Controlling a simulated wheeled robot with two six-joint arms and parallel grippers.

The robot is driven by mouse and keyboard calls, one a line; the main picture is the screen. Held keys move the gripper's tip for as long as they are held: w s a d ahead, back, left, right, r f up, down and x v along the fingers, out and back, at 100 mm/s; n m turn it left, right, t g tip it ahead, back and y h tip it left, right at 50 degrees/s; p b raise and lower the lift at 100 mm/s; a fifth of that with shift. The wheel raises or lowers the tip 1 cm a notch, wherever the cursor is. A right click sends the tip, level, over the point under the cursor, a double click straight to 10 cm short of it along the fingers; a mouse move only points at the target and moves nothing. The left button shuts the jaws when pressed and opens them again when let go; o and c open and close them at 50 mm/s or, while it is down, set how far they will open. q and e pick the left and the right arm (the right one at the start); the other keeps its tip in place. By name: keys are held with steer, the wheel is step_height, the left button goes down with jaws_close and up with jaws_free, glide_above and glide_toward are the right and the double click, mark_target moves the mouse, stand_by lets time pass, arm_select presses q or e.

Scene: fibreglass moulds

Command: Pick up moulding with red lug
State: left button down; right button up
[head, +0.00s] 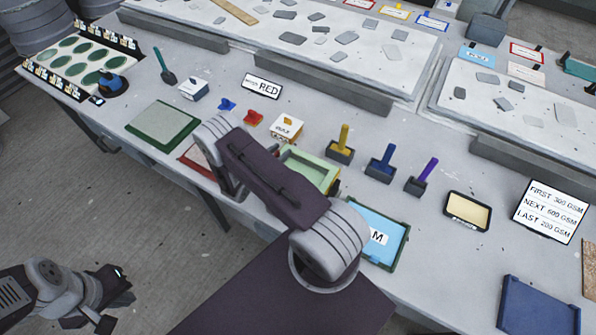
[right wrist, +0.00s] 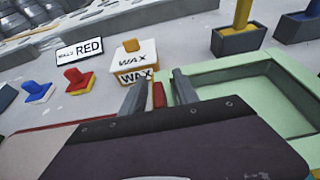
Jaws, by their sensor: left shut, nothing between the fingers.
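In the right wrist view, a small red lug (right wrist: 158,95) stands at the left edge of a pale green moulding (right wrist: 295,85) with raised walls. My right gripper (right wrist: 160,90) has one finger on each side of the lug, with a narrow gap showing on both sides. In the head view, the pale green moulding (head: 318,166) lies mid-table, partly covered by my right arm, which hides the lug and the right fingertips. My left gripper (head: 116,311) is shut and empty, low at the left, over the floor and away from the table.
A sign reading RED (head: 262,86), red (head: 253,117) and blue (head: 227,104) pieces and a WAX box (head: 287,127) stand behind the moulding. Yellow, blue and purple-handled tools stand in holders to its right. A blue tray (head: 403,247) lies in front, near my right arm.

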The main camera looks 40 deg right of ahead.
steer(key=shift+w+d+f, duration=0.1)
steer(key=shift+w, duration=0.05)
jaws_close()
step_height(320, 180, up, 10)
steer(key=shift+b, duration=0.35)
